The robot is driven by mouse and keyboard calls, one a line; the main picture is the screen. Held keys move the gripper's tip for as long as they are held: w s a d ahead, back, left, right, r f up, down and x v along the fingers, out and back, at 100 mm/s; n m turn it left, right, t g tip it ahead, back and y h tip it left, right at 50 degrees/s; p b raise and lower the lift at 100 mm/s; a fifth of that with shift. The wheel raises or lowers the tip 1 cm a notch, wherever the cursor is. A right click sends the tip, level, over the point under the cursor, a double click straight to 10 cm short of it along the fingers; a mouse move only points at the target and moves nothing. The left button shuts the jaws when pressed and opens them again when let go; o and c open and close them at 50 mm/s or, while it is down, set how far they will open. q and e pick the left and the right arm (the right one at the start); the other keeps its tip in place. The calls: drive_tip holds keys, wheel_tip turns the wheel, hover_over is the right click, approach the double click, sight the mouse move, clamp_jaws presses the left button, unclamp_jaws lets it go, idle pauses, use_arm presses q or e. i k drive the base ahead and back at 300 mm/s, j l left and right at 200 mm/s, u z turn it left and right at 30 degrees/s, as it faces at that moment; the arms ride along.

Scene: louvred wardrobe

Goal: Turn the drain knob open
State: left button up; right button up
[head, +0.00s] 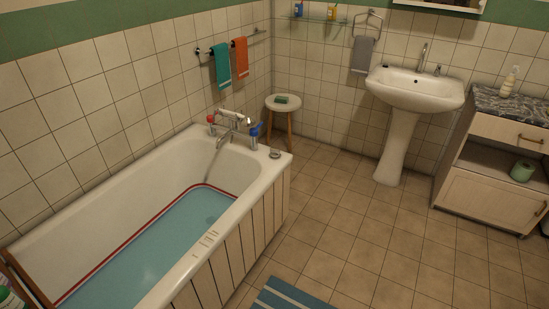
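A bathtub (97,235) with a wood-panelled side stands along the left wall. A small round metal knob (275,153) sits on its far rim, at the right corner; it looks like the drain knob, but its turn position is too small to tell. A tap with a red handle (211,125) and a blue handle (254,137) stands beside it on the same rim. A flat blue surface (150,250), edged by a red line, covers the tub's bottom; it may be water. The drain itself cannot be made out clearly. Neither of my grippers is in view.
A round stool (283,103) with a green item on it stands behind the tub's far end. A pedestal sink (415,92) and a cabinet (495,150) are at the right. A blue striped mat (290,297) lies in front. The tiled floor between is clear.

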sight(274, 152)
drive_tip(key=i+l+u, duration=0.1)
drive_tip(key=u, duration=0.3)
drive_tip(key=i+l+u, duration=0.15)
drive_tip(key=u, duration=0.25)
drive_tip(key=i+l+u, duration=0.1)
drive_tip(key=u, duration=0.3)
drive_tip(key=l, duration=0.1)
